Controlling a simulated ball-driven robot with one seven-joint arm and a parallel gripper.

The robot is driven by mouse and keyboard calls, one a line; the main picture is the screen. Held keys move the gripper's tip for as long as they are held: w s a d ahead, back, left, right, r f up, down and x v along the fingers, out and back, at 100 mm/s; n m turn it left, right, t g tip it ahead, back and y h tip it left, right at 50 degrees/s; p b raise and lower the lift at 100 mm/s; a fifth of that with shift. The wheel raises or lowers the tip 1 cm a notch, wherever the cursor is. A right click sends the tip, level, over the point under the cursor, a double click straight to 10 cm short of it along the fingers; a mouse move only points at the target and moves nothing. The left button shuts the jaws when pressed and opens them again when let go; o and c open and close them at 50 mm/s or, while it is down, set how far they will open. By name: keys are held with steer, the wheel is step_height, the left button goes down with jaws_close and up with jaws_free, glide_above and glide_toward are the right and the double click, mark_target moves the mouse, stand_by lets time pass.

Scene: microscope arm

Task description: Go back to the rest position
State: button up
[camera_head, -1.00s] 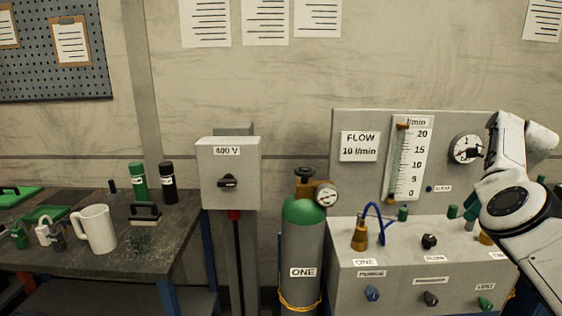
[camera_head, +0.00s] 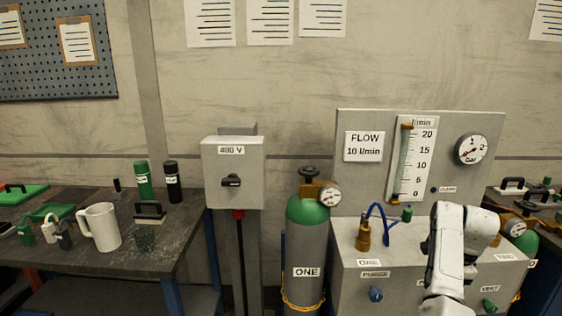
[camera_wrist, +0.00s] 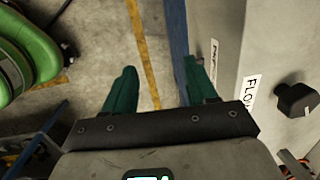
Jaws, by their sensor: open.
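My gripper (camera_wrist: 160,90) shows in the wrist view with its two green fingers spread apart and nothing between them. It points down toward the floor, beside the grey panel box (camera_wrist: 226,60). The right finger is close to the box's side; I cannot tell whether they touch. In the head view my white arm stands in front of the right part of the panel box (camera_head: 400,258), and the gripper itself is out of that picture.
A green-topped cylinder (camera_head: 307,240) labelled ONE stands left of the panel box. A black knob (camera_wrist: 296,100) sticks out in the wrist view. A workbench (camera_head: 110,262) with a white mug (camera_head: 103,228) is at left. Floor (camera_wrist: 100,30) shows below the gripper.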

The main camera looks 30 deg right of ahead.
steer(key=s+a+f+n+h, duration=0.1)
steer(key=s+a+f+n, duration=0.1)
steer(key=a+f+n, duration=0.35)
steer(key=s+a+f+n+g, duration=0.1)
steer(key=s+a+f+n, duration=0.15)
steer(key=a, duration=0.65)
steer(key=s+a+f+n+h, duration=0.1)
steer(key=s+a+f+n, duration=0.1)
steer(key=a+f+n, duration=0.4)
steer(key=s+a+r+n, duration=0.1)
steer(key=s+a+n, duration=0.4)
steer(key=a, duration=0.4)
steer(key=s+a+r+n+y, duration=0.1)
steer(key=s+a+n, duration=0.4)
steer(key=s+a, duration=0.2)
steer(key=a, duration=0.2)
steer(key=shift+s+a+r, duration=0.15)
steer(key=shift+s+a, duration=0.1)
steer(key=shift+a, duration=0.05)
